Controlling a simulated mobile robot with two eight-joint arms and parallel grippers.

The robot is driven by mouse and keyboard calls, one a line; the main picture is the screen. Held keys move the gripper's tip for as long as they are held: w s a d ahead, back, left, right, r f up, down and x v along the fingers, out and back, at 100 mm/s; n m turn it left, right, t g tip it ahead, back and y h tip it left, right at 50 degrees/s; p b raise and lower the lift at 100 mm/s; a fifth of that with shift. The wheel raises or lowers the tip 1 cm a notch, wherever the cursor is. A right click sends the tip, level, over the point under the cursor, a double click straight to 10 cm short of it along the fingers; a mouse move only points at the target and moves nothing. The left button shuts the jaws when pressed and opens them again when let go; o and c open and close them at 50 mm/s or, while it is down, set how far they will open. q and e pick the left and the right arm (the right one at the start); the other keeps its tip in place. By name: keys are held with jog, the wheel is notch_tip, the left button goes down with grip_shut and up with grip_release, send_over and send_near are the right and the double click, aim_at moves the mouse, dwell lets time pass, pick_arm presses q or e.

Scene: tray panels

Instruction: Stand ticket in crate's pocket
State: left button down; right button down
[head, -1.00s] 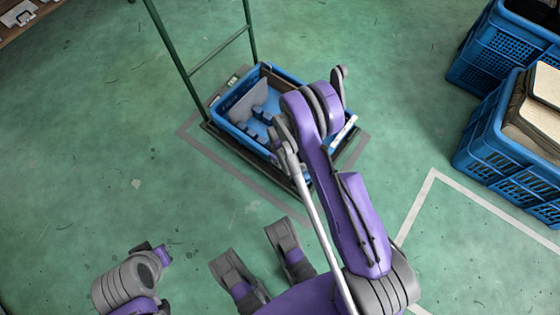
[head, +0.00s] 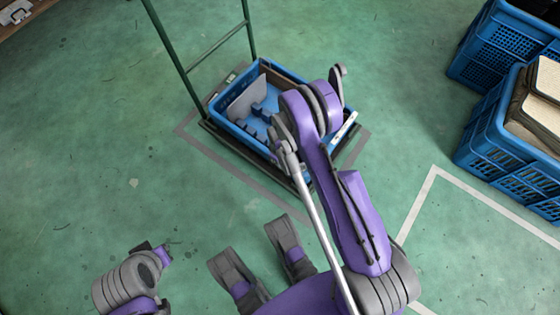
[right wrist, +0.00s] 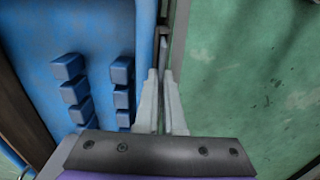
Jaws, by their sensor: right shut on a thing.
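A blue crate (head: 235,130) stands on a low dark trolley, and its floor also shows in the right wrist view (right wrist: 95,25). A white plate with a green mark (head: 343,131) is on the crate's right end; I cannot tell if it is the pocket. My right gripper (right wrist: 162,78) is shut on a thin upright piece, seen edge-on, that seems to be the ticket (right wrist: 163,50). It is at the crate's edge, close to the wall. Whether the ticket's lower end is inside a pocket is hidden.
Inside the crate are a grey panel (head: 246,100) and rows of blue blocks (right wrist: 72,90). A green trolley handle (head: 218,49) rises behind the crate. Blue crates (head: 500,150) stand at the right, one holding beige boards. The green floor at the left is clear.

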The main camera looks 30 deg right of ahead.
jog(key=shift+f+b, duration=0.5)
jog(key=shift+f, duration=0.15)
jog(key=c, duration=0.9)
grip_release()
jog(key=shift+c, duration=0.2)
jog(key=shift+r, duration=0.1)
notch_tip(320, 180, up, 11)
jog(key=p, duration=0.3)
